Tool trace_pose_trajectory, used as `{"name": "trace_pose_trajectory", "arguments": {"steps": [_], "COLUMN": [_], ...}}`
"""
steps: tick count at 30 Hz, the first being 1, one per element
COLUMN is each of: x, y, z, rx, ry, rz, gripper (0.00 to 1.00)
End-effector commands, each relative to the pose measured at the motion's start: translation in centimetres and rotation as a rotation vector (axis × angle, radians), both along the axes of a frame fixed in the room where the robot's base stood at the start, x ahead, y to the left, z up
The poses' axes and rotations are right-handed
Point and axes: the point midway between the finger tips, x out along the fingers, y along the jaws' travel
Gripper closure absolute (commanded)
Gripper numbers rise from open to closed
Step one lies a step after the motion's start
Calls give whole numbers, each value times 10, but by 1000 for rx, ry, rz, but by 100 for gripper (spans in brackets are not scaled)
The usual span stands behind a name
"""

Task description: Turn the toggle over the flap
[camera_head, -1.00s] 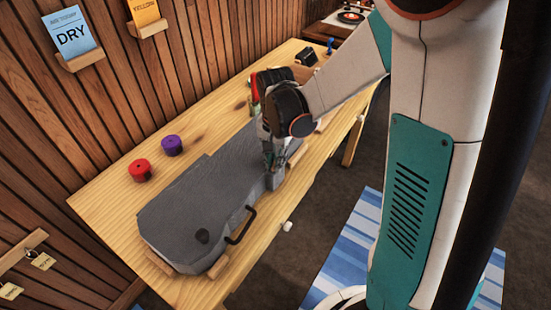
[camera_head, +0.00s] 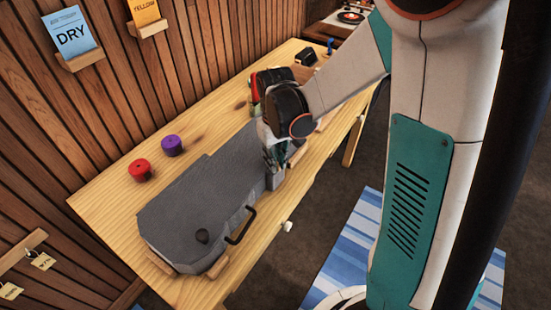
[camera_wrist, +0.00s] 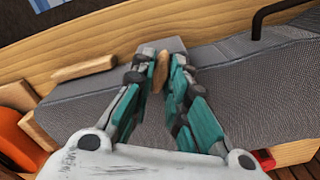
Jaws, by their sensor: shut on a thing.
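A grey ukulele case (camera_head: 195,205) lies closed on the wooden table, its wide end towards the near left. My gripper (camera_head: 276,160) is over the case's front edge near the narrow part. In the wrist view my gripper (camera_wrist: 160,72) has its two fingers closed around a small wooden toggle (camera_wrist: 160,75), which stands between the fingertips. A plain grey piece, apparently the flap (camera_wrist: 171,44), shows just beyond the toggle. The fingers hide part of both, so I cannot tell whether the toggle lies across the flap. The case's grey fabric (camera_wrist: 255,85) shows on both sides.
A black handle (camera_head: 241,226) sticks out from the case's front side. Wooden blocks (camera_head: 218,267) sit beside and under the case. The table's front edge (camera_wrist: 140,25) is close to my fingers.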

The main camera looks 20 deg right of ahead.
Motion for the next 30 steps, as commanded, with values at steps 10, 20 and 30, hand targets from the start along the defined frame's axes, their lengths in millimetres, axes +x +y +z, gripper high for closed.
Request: {"name": "trace_pose_trajectory", "arguments": {"steps": [10, 20, 30], "x": [0, 0, 0], "y": [0, 0, 0], "z": [0, 0, 0], "rx": [0, 0, 0], "ry": [-1, -1, -1], "rz": [291, 451, 497], "gripper": [100, 100, 100]}}
